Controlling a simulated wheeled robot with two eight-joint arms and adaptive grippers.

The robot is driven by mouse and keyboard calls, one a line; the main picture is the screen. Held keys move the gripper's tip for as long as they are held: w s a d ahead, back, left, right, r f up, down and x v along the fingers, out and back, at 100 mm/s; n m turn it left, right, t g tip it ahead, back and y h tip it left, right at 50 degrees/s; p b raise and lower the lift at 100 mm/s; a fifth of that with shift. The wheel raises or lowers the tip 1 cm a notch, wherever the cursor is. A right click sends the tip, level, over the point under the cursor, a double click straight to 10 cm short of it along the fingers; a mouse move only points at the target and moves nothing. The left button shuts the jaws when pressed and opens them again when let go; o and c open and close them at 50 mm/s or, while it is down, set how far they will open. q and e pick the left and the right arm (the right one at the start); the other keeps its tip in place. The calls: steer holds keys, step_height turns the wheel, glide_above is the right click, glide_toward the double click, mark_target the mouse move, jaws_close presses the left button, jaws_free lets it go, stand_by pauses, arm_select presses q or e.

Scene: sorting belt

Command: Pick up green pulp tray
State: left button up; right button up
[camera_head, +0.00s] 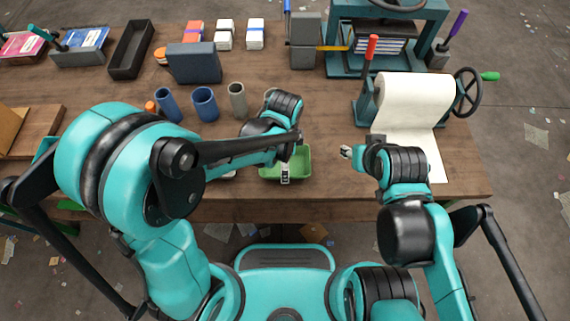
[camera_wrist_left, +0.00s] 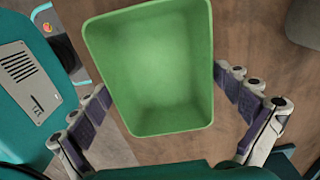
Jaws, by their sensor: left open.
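The green pulp tray (camera_head: 305,163) sits on the wooden table near its front edge, and it looks empty. It also fills the middle of the left wrist view, where its green rim (camera_wrist_left: 208,70) shows. My left gripper (camera_head: 285,172) is over the tray in the head view. In the left wrist view the left gripper (camera_wrist_left: 160,105) is open, with one finger on each side of the tray; I cannot tell whether they touch it. My right gripper (camera_head: 347,152) is above the table to the right of the tray, apart from it; its fingers are too small to judge.
A paper roll (camera_head: 405,95) on a teal stand is at the right, its sheet lying toward the front edge. Blue cups (camera_head: 205,104) and a grey cup (camera_head: 237,100) stand behind the tray. A dark bin (camera_head: 131,50) and boxes line the back.

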arm_select(q)
steer(key=c, duration=0.6)
steer(key=shift+r, duration=0.1)
